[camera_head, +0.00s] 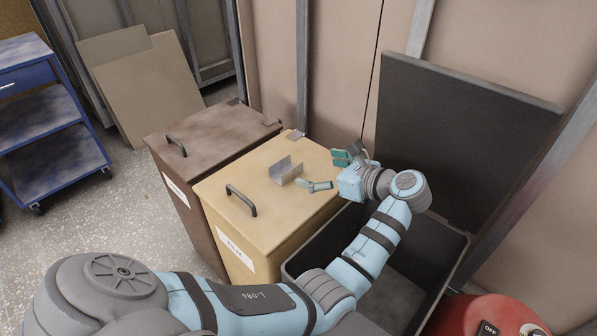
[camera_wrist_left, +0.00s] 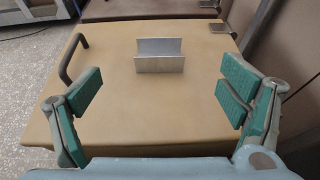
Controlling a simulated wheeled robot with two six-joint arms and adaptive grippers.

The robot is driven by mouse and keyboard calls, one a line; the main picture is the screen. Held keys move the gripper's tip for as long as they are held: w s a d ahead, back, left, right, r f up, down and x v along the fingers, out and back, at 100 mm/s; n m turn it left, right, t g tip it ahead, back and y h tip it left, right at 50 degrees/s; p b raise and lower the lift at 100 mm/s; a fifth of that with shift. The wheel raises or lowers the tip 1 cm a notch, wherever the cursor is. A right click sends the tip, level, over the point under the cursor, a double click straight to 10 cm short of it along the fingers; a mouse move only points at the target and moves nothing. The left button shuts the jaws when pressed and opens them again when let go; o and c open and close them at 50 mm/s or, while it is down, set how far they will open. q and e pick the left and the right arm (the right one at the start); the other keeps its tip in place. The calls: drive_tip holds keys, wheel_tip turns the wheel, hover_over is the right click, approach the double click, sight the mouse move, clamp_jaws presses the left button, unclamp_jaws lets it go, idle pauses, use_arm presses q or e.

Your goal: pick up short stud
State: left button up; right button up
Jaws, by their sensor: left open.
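The short stud (camera_head: 286,171) is a small grey metal U-shaped channel piece. It lies with its open side up on the lid of the tan bin. In the left wrist view the stud (camera_wrist_left: 160,56) sits ahead of my left gripper, between the lines of its fingers but beyond the tips. My left gripper (camera_head: 328,171) is open and empty, with green finger pads, to the right of the stud and apart from it. Both fingers (camera_wrist_left: 162,92) show in the wrist view with the tan lid between them. My right gripper is not in view.
The tan bin (camera_head: 275,226) has a dark handle (camera_head: 241,200) on its lid. A brown bin (camera_head: 207,140) stands beside it on the left. An open dark bin (camera_head: 452,262) is under my left arm, its raised lid (camera_head: 462,140) behind. A blue cart (camera_head: 45,130) stands far left.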

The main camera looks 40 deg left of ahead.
sight(280, 162)
use_arm(q)
drive_tip(key=b+x, duration=0.1)
drive_tip(key=x, duration=0.3)
drive_tip(key=b+x, duration=0.1)
drive_tip(key=x, duration=0.4)
drive_tip(key=b+x, duration=0.2)
drive_tip(key=x, duration=0.2)
drive_tip(key=shift+a+f, duration=0.25)
drive_tip(key=shift+f, duration=0.25)
drive_tip(key=shift+a, duration=0.1)
drive_tip(key=shift+r, duration=0.1)
drive_tip(key=shift+c, duration=1)
drive_tip(key=c, duration=1.1)
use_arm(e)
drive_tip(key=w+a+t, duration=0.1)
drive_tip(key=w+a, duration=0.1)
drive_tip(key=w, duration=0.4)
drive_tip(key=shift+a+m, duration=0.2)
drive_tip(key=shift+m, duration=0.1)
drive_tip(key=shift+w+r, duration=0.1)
